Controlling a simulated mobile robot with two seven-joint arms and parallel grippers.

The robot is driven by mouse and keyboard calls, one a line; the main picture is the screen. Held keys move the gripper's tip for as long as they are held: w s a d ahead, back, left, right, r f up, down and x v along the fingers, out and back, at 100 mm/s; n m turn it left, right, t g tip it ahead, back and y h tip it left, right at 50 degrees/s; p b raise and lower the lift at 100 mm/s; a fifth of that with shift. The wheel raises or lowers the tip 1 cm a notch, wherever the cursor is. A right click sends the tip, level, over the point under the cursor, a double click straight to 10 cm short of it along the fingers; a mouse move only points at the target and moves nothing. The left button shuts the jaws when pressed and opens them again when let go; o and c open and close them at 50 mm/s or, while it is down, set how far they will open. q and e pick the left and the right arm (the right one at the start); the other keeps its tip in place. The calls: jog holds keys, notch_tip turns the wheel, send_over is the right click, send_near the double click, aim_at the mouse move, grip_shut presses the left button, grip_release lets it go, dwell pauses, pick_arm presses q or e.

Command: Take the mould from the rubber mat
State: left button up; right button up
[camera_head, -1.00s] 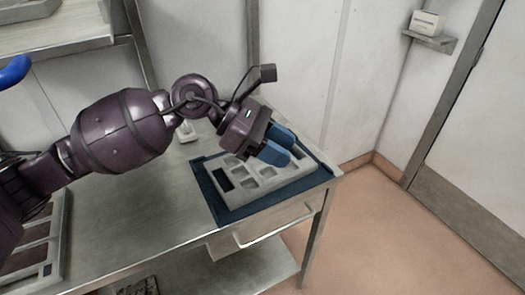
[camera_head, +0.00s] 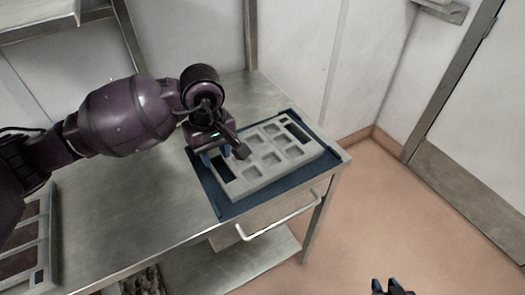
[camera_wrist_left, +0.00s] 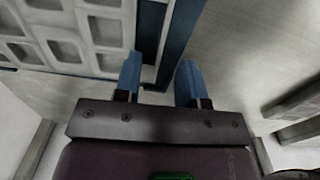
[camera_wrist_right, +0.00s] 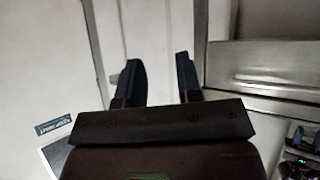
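The mould (camera_head: 262,152) is a light grey block with rows of square cavities and a dark slot at each end. It lies flat on the dark blue rubber mat (camera_head: 229,212) at the table's right end. My left gripper (camera_head: 216,153) is over the mould's left end in the head view. In the left wrist view its blue fingers (camera_wrist_left: 158,78) are apart and empty, by the mat's edge, with the mould (camera_wrist_left: 88,28) to the left. My right gripper (camera_head: 386,286) is low over the floor, away from the table; the right wrist view shows its fingers (camera_wrist_right: 160,76) apart and empty.
The steel table (camera_head: 140,203) is mostly clear left of the mat. A framed tray (camera_head: 42,250) with brown fillings sits at its left end. A bar handle (camera_head: 280,222) projects below the front edge. Walls stand behind.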

aim_at(215, 172)
pick_arm(q)
jog(key=shift+w+a+f, duration=0.1)
jog(key=shift+a+f, duration=0.05)
jog(key=shift+f, duration=1)
jog(key=shift+a+f, duration=0.15)
jog(key=shift+f, duration=1.05)
jog(key=shift+w+a+f, duration=0.1)
jog(key=shift+a+f, duration=0.05)
jog(key=shift+f, duration=1)
grip_shut()
